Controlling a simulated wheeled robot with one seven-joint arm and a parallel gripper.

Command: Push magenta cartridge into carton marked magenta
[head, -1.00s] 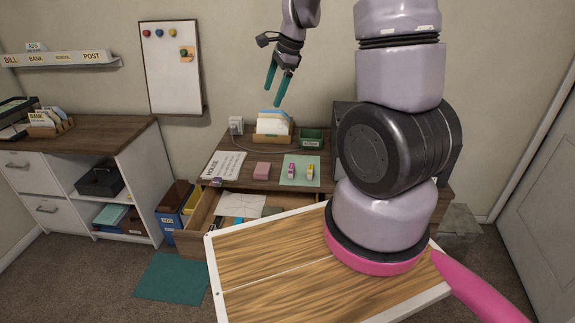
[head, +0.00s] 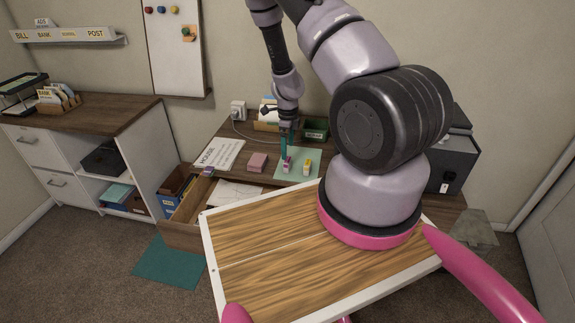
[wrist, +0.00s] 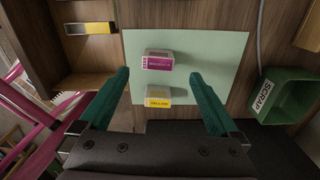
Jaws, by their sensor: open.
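The carton marked magenta (wrist: 158,60) sits on the pale green blotter (wrist: 215,50), and its label shows in the wrist view. A carton marked yellow (wrist: 158,97) sits beside it. In the head view the magenta carton (head: 286,166) is left of the yellow carton (head: 307,166). My gripper (wrist: 165,80) is open and empty, with its teal fingers apart above the blotter, one on each side of the cartons in the wrist picture. In the head view my gripper (head: 287,150) is over the blotter, close behind the magenta carton. I cannot make out a separate magenta cartridge.
A green scrap bin (wrist: 283,95) stands at the desk's back. A yellow-marked piece (wrist: 90,28) lies in the open drawer at the wrist view's upper left. A pink block (head: 257,162) and a paper sheet (head: 219,153) lie left of the blotter.

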